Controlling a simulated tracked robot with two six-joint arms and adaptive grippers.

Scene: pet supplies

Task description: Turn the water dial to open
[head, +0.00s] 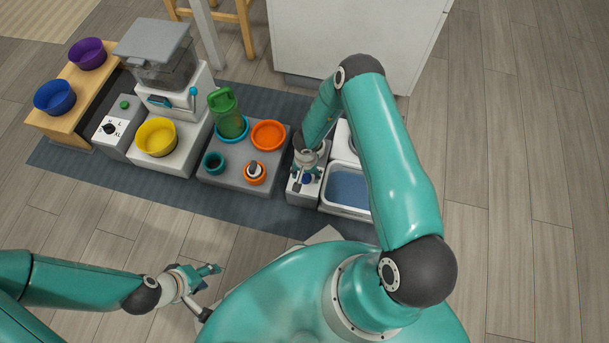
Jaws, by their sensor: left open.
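A small blue knob (307,179), which looks like the water dial, sits on a light grey box (304,198) beside the water basin (347,206). My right gripper (306,178) is over this box, pointing down at the knob. It partly hides the knob and the markings, so I cannot tell the dial's setting or whether the fingers touch it. Whether these fingers are open or shut is also unclear. My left gripper (210,292) is open and empty over the bare floor at the lower left, well away from the dial.
A grey block (212,175) left of the dial box holds a green bottle (227,112), an orange bowl (268,135) and small cups. Further left stand a feeder (158,58), a yellow bowl (156,138) and another dial box (113,135). A white cabinet (350,30) stands behind.

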